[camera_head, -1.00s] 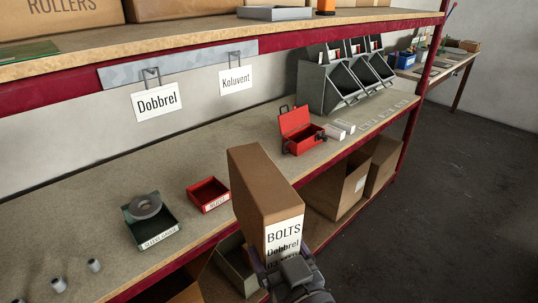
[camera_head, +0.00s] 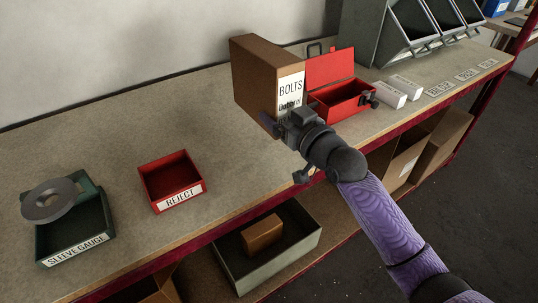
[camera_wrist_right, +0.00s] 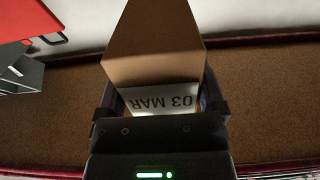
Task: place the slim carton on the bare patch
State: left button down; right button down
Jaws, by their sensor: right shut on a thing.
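The slim brown carton (camera_head: 265,78) is upright, with a white label reading BOLTS on its front face. My right gripper (camera_head: 285,122) is shut on its lower front part. In the right wrist view the carton (camera_wrist_right: 153,45) sits between the fingers (camera_wrist_right: 160,100), with an upside-down "03 MAR" label facing the camera. It is over the bench, just left of the open red toolbox; whether its base touches the bench is unclear. The bare patch appears to be the clear bench top (camera_head: 225,130) around and left of the carton. My left gripper is out of view.
The open red toolbox (camera_head: 342,100) stands close to the carton's right. White boxes (camera_head: 390,95) lie beyond it. A red REJECT tray (camera_head: 175,203) and a green SLEEVE GAUGE tray (camera_head: 72,255) stand at left. A grey crate (camera_head: 300,255) sits on the shelf below.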

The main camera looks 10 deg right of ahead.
aim_at(281, 164)
jog(key=shift+w+d+f, duration=0.2)
jog(key=shift+f, duration=0.3)
notch_tip(281, 164, down, 9)
jog(key=b, duration=0.5)
jog(key=shift+b, duration=0.3)
jog(key=shift+f, duration=0.1)
jog(key=shift+r, duration=0.25)
jog(key=shift+f, duration=0.1)
grip_release()
